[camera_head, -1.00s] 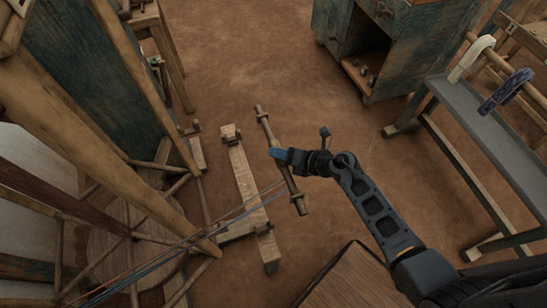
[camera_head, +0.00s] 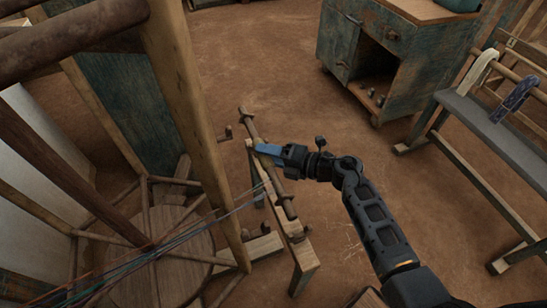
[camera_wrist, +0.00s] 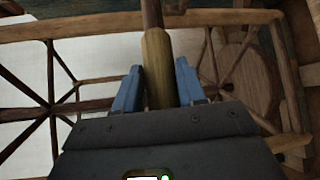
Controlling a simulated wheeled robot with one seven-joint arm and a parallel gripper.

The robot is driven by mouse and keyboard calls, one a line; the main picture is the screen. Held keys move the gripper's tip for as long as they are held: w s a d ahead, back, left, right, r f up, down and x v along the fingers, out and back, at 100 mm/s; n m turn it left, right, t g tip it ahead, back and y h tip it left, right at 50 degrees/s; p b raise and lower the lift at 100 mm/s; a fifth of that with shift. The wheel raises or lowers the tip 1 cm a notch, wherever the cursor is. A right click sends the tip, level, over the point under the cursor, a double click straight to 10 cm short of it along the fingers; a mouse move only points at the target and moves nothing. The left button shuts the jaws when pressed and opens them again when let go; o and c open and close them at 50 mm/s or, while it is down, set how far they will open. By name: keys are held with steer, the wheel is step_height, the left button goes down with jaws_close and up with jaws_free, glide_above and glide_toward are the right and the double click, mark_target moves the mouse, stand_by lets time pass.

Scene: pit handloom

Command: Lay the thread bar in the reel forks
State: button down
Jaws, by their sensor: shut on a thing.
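The thread bar (camera_head: 278,185) is a dark wooden rod with thicker collars, slanting across the middle of the head view. My gripper (camera_head: 268,150) is shut on it with blue fingers. In the wrist view, a pale stretch of the bar (camera_wrist: 158,70) runs between the two fingers. The wooden reel stand (camera_head: 303,255) lies behind and under the bar, with its long beam nearly in line with it. The bar overlaps the fork ends in the head view, so I cannot tell whether it touches them or hangs above. Coloured threads (camera_head: 225,212) run from the lower left toward the stand.
Thick loom posts (camera_head: 185,100) and a spoked wooden reel (camera_head: 160,240) stand close on the left. A worn cabinet (camera_head: 390,50) is at the back, and a grey bench (camera_head: 490,130) is on the right. The floor between them is clear.

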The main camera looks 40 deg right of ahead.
steer(key=shift+w+a+b, duration=0.85)
steer(key=shift+w+a, duration=0.45)
steer(key=shift+a, duration=2.75)
steer(key=shift+f+b, duration=1.75)
steer(key=shift+f, duration=0.95)
steer(key=c, duration=0.6)
jaws_free()
steer(key=shift+f, duration=0.1)
steer(key=shift+d, duration=0.1)
steer(key=v, duration=0.7)
steer(key=shift+s+d, duration=0.1)
steer(key=shift+s, duration=0.25)
